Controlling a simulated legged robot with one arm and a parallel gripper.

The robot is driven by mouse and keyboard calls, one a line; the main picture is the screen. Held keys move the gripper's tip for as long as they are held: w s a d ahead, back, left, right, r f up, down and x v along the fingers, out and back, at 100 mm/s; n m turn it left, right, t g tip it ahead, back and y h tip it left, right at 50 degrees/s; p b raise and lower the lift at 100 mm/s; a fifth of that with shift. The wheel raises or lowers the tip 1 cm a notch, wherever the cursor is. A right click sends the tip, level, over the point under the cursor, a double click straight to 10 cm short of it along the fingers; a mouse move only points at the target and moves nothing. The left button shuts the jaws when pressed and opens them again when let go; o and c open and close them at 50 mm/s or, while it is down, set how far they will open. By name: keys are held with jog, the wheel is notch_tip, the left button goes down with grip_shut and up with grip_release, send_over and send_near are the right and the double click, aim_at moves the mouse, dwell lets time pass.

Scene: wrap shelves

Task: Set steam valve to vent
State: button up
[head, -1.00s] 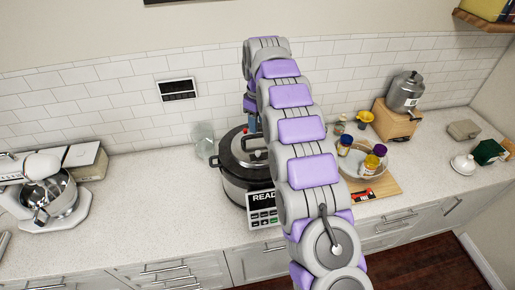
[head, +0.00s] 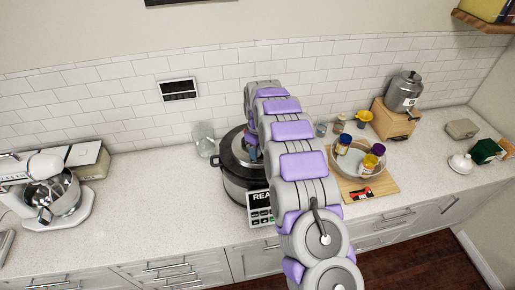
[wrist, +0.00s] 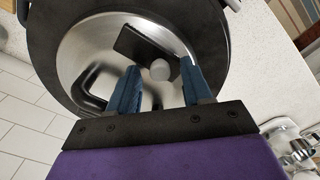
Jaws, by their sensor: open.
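The pressure cooker (head: 234,182) stands on the counter, dark with a metal lid, partly hidden behind my arm in the head view. Its front panel (head: 261,208) shows letters that start "REA". In the wrist view the round lid (wrist: 88,52) fills the upper part, with a dark handle bar (wrist: 150,45) and a small pale round knob (wrist: 160,70), which looks like the steam valve. My gripper (wrist: 158,75) is open over the lid, its two blue fingers on either side of the pale knob. I cannot tell whether the fingers touch it.
A stand mixer (head: 50,185) is at the left. A glass jar (head: 204,139) stands just left behind the cooker. A bowl of jars (head: 372,171) on a wooden board (head: 380,187) is to the right. Counter between mixer and cooker is clear.

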grip_shut()
dwell(0.4)
